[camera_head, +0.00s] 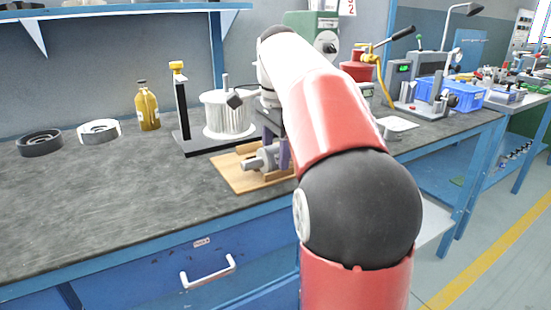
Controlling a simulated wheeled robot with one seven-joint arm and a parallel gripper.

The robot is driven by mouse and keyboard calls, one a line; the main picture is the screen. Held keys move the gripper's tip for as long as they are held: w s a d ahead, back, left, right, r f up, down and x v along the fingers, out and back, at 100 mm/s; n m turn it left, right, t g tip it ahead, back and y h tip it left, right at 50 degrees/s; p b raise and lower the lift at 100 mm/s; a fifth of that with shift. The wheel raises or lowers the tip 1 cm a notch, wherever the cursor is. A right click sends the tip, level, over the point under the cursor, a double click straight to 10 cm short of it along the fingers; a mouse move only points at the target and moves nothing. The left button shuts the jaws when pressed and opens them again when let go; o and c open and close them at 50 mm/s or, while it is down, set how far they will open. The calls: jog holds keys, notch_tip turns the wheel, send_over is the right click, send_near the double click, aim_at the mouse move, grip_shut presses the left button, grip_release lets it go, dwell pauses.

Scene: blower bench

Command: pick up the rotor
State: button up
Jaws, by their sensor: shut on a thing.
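The rotor (257,162), a grey metal cylinder with a thinner shaft end, lies level at a light wooden cradle board (234,174) near the bench's front edge. My gripper (279,155) comes down from above at the rotor's right part, with a purplish finger beside it. It is shut on the rotor. My red and white arm hides the right side of the rotor and part of the cradle. I cannot tell whether the rotor is lifted clear of the cradle.
A white finned drum (227,116) on a black stand with an upright post (182,110) stands close behind. A yellow bottle (147,108), a pale ring (99,131) and a dark ring (41,143) are to the left. The bench's (110,195) front left is clear.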

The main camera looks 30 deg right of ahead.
grip_shut()
jog(key=shift+r, duration=0.1)
